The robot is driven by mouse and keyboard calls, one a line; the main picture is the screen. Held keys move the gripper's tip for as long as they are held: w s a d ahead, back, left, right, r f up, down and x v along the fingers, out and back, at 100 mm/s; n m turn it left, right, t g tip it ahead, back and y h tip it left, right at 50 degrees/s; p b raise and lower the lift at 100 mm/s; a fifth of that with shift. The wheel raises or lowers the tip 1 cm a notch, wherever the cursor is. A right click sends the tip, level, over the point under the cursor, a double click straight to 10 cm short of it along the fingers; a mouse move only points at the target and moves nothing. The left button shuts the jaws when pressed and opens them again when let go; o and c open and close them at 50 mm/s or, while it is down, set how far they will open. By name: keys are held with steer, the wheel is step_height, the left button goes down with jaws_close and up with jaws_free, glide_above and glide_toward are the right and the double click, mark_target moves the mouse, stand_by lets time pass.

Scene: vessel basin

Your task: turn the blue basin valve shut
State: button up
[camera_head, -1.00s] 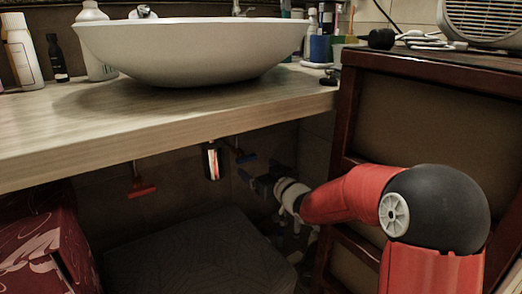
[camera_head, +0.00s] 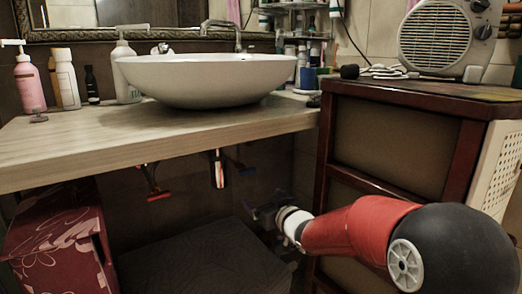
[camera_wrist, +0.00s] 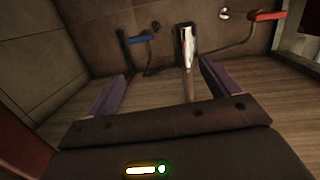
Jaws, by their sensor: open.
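The blue basin valve (camera_head: 240,166) shows small and dark under the counter in the head view, right of the chrome drain (camera_head: 218,170). In the wrist view the blue valve handle (camera_wrist: 141,38) lies across the top of a thin pipe, beyond my fingertips and left of the drain (camera_wrist: 187,45). My gripper (camera_wrist: 162,72) is open, with nothing between its fingers touching them. In the head view my gripper (camera_head: 266,213) is dark and hard to make out, below and right of the blue valve, apart from it.
A red valve (camera_head: 158,196) hangs left of the drain. The wooden counter (camera_head: 150,148) is overhead, bearing the white basin (camera_head: 205,82). A dark box (camera_head: 200,262) stands below, a red patterned box (camera_head: 60,250) at left, and a wooden cabinet (camera_head: 385,140) at right.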

steer(key=s+d+r+m+g+h+p, duration=0.1)
steer(key=s+d+r+m+h+p, duration=0.15)
steer(key=s+d+r+h, duration=0.35)
steer(key=s+d+r+m+g+h+p, duration=0.1)
steer(key=s+d+g+h+p, duration=0.15)
steer(key=s+d, duration=0.4)
steer(key=s+d+f+m+g+p, duration=0.1)
steer(key=s+g+p, duration=0.3)
steer(key=s, duration=2.1)
steer(key=shift+d+f+m+g, duration=0.25)
steer(key=shift+d+m+g, duration=0.05)
steer(key=shift+m+g, duration=0.45)
